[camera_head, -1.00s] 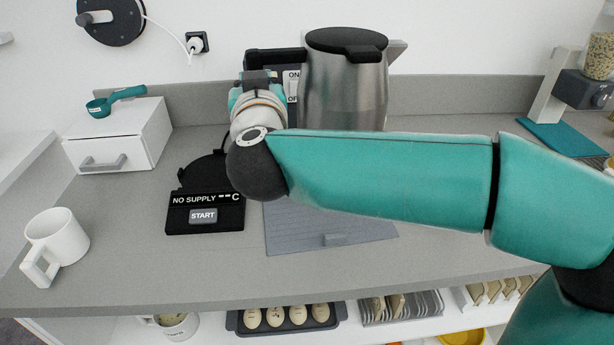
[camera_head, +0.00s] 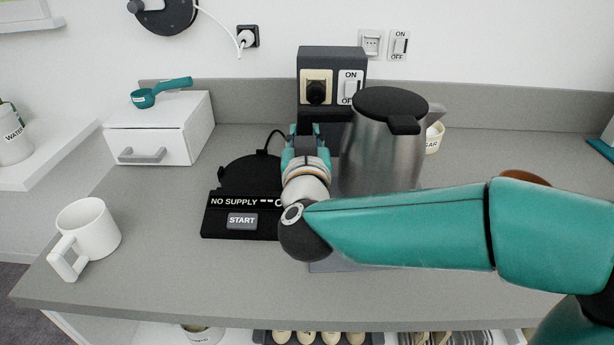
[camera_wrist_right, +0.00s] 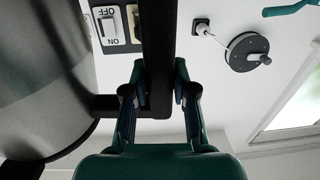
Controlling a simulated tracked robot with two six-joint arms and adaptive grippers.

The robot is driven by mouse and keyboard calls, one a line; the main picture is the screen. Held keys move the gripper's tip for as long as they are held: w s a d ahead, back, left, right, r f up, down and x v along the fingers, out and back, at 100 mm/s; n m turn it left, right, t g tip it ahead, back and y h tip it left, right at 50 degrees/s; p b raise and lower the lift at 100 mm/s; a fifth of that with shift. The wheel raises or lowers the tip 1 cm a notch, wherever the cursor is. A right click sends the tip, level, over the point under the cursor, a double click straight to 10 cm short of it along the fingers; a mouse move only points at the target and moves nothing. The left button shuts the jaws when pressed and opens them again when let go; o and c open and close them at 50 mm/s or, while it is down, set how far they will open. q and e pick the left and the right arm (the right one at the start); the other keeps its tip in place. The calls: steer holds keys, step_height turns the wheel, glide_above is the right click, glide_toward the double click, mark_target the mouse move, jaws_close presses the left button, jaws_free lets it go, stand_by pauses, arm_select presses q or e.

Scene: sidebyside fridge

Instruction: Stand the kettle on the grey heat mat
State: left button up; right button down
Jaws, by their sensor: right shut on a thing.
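The kettle (camera_head: 385,150) is a steel jug with a black lid, upright behind my right forearm in the head view. My right gripper (camera_head: 305,135) is shut on its black handle, left of the body. In the right wrist view the steel body of the kettle (camera_wrist_right: 40,85) fills the left side, and the gripper (camera_wrist_right: 158,95) closes around the handle. The grey heat mat (camera_head: 345,267) shows only as a sliver below my forearm. The kettle's underside is hidden, so I cannot tell whether it touches anything. My left gripper is out of view.
The black kettle base (camera_head: 250,185) with its START button stands left of my right gripper. A socket post (camera_head: 332,60) and a sugar pot (camera_head: 434,138) are behind the kettle. A white mug (camera_head: 88,230) and a small drawer box (camera_head: 160,130) stand further left.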

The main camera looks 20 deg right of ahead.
steer(key=shift+s+f+b, duration=0.1)
steer(key=shift+f+b, duration=0.65)
steer(key=shift+f, duration=2.8)
steer(key=c, duration=0.9)
jaws_free()
steer(key=shift+c, duration=0.2)
steer(key=shift+s, duration=0.1)
steer(key=v, duration=1.2)
